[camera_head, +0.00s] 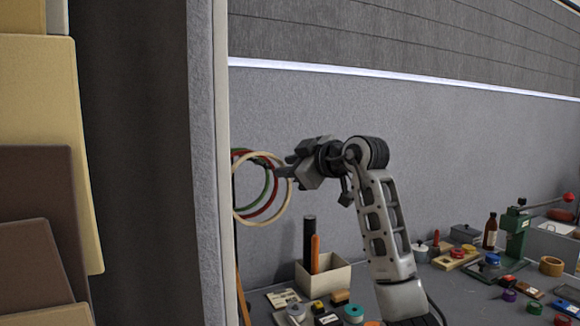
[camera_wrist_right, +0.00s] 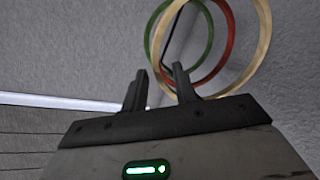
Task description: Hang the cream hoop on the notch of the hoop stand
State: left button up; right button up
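The cream hoop (camera_head: 262,153) is in front of a red hoop (camera_head: 276,192) and a green hoop (camera_head: 240,152) at left centre in the head view. A dark bar (camera_wrist_right: 173,32), seemingly part of the hoop stand, shows behind the hoops in the right wrist view; the notch is not clear. My right gripper (camera_head: 281,165) is at the cream hoop's right edge. In the right wrist view the two fingers are apart, close to the cream hoop (camera_wrist_right: 266,35); I cannot tell whether its rim lies between them. My left gripper is not in view.
A pale upright panel (camera_head: 222,160) hides part of the stand at left. Below right are an open box (camera_head: 325,278) with upright rods, a green press (camera_head: 516,230), a brown bottle (camera_head: 491,231) and several small items. A grey wall stands behind.

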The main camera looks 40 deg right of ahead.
jog(key=shift+s, duration=0.1)
jog(key=b+v, duration=0.3)
jog(key=v, duration=1.2)
jog(key=shift+s, duration=0.4)
